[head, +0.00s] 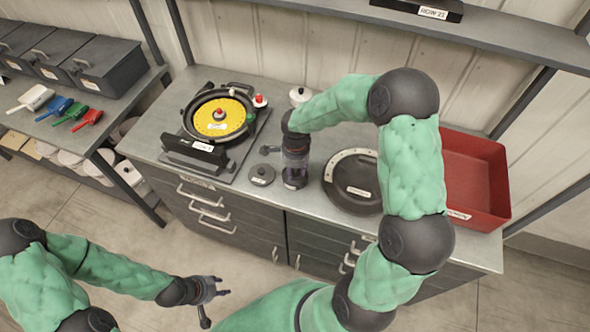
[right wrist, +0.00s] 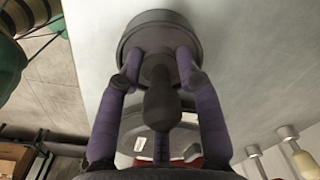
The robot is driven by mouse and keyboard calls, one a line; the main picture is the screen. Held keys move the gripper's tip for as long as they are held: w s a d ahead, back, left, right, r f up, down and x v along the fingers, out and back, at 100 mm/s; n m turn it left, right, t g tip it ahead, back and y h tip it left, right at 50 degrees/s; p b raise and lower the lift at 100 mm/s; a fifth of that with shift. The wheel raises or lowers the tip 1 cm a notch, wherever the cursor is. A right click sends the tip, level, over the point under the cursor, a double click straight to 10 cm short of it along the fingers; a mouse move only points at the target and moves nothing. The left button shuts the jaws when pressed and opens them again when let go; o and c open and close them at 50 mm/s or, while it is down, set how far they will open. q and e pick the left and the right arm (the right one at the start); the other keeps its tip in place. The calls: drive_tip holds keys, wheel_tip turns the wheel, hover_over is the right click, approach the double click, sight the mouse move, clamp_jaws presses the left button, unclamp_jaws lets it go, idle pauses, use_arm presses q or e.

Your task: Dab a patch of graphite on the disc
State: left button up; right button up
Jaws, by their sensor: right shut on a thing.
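My right gripper (head: 295,178) points down at the counter's front middle, right of the disc. In the right wrist view its purple fingers (right wrist: 160,80) are shut around a dark rounded handle (right wrist: 162,105). Beyond the handle is a round grey pot-like piece (right wrist: 128,45) with a dark middle; whether the handle's tip touches it is unclear. My left gripper (head: 214,302) is open and empty, low in front of the counter.
A small dark lid-like piece (head: 262,176) lies left of my right gripper. A large dark round plate (head: 350,190) and a red bin (head: 475,150) stand to the right. A small white pot (head: 299,95) stands behind. Coloured scoops (head: 72,112) lie on the left side bench.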

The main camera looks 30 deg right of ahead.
drive_tip(key=shift+s, duration=0.1)
drive_tip(key=shift+r+p, duration=1.7)
drive_tip(key=shift+r, duration=1.8)
